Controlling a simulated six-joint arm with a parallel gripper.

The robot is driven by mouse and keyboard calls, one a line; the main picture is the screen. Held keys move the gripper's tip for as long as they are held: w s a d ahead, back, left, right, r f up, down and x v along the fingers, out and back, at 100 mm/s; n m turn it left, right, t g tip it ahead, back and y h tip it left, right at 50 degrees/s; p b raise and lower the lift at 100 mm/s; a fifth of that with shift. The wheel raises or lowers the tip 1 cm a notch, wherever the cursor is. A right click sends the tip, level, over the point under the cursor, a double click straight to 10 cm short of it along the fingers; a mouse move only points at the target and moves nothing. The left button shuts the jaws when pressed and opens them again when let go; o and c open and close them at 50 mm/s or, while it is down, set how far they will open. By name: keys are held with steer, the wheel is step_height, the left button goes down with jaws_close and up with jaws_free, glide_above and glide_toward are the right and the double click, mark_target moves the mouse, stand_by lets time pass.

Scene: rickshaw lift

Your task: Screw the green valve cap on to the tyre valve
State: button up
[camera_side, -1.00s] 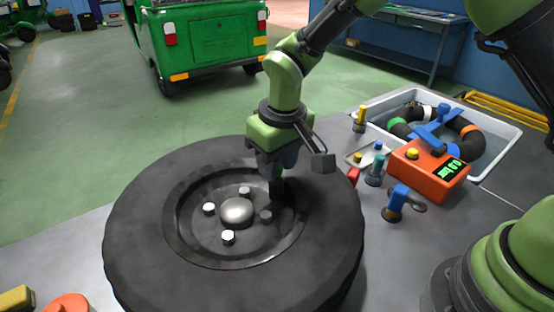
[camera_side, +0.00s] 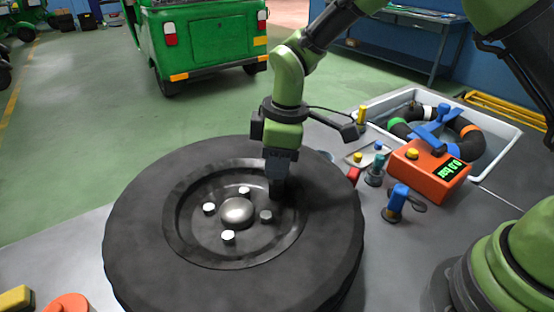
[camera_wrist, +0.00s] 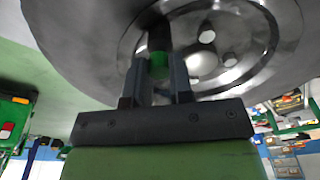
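The tyre (camera_side: 150,240) lies flat on the grey bench, with its metal rim facing up. My gripper (camera_side: 277,190) points down at the rim's inner edge, on the side toward the arm. In the wrist view the green valve cap (camera_wrist: 159,66) sits between the two fingers of my gripper (camera_wrist: 160,72), which appear closed on its sides. The dark tyre valve (camera_wrist: 158,36) shows in line with the cap, and the two appear to meet. How far the cap is threaded on cannot be seen. In the side view the fingers hide cap and valve.
A grey tub (camera_side: 505,135) holds a dark ring-shaped tube. The hub cap (camera_side: 237,211) and wheel nuts rise from the rim.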

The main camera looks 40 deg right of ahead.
stand_by(0.3)
steer(key=m, duration=0.5)
steer(key=shift+h, duration=0.3)
steer(key=m, duration=0.5)
steer(key=shift+m+t+h, duration=0.3)
steer(key=shift+m, duration=0.1)
steer(key=m, duration=0.4)
steer(key=shift+h, duration=0.3)
steer(key=m, duration=0.3)
steer(key=o, duration=0.5)
steer(key=shift+c, duration=0.2)
